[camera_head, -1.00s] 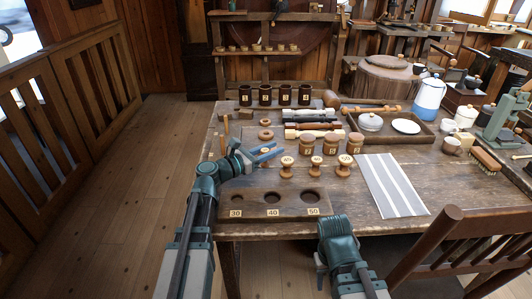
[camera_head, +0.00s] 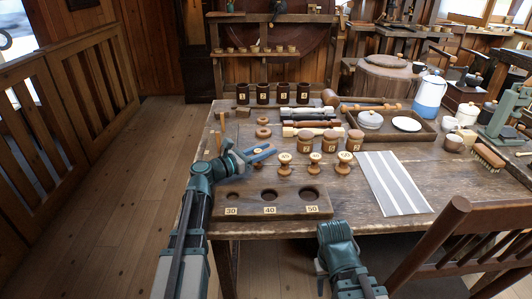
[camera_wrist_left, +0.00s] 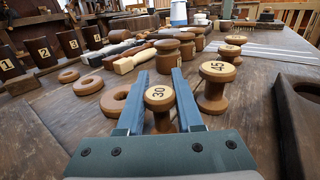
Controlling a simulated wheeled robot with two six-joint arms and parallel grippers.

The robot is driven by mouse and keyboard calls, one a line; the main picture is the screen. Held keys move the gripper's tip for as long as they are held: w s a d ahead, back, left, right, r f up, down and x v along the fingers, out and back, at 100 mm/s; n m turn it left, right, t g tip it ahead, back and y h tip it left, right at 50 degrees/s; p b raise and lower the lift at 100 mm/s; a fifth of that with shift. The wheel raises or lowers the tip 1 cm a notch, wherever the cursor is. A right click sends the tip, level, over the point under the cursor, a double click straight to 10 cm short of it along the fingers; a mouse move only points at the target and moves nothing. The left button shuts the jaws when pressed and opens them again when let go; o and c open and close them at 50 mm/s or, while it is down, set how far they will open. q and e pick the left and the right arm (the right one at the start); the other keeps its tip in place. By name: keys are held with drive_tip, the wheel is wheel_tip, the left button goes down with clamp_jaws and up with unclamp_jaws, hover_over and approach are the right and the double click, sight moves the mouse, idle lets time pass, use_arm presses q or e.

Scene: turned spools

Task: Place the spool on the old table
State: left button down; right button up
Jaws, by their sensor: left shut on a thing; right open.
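A small turned wooden spool marked 30 (camera_wrist_left: 160,98) stands between the fingers of my left gripper (camera_wrist_left: 160,92) in the left wrist view. My left gripper (camera_head: 262,154) is shut on it over the left part of the old table (camera_head: 450,187). The spool's pale top (camera_head: 258,152) shows between the fingers in the head view. I cannot tell whether its base touches the table. A spool marked 45 (camera_wrist_left: 217,84) stands just right of the fingers, with others behind it. My right gripper (camera_head: 321,272) is open, low before the table's front edge, its fingers mostly hidden.
A wooden board (camera_head: 270,203) with three holes marked 30, 40 and 50 lies at the front left. Three spools (camera_head: 314,164) stand behind it. Lidded jars (camera_head: 328,143), wooden rings (camera_head: 263,133) and numbered cups (camera_head: 262,93) stand further back. A striped cloth (camera_head: 392,184) lies right.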

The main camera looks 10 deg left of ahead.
use_arm(q)
drive_tip(key=shift+f, duration=0.1)
drive_tip(key=c, duration=1)
unclamp_jaws()
drive_tip(key=shift+f, duration=0.1)
drive_tip(key=o, duration=0.4)
drive_tip(key=shift+o, duration=0.2)
drive_tip(key=shift+r, duration=0.2)
drive_tip(key=v, duration=1.2)
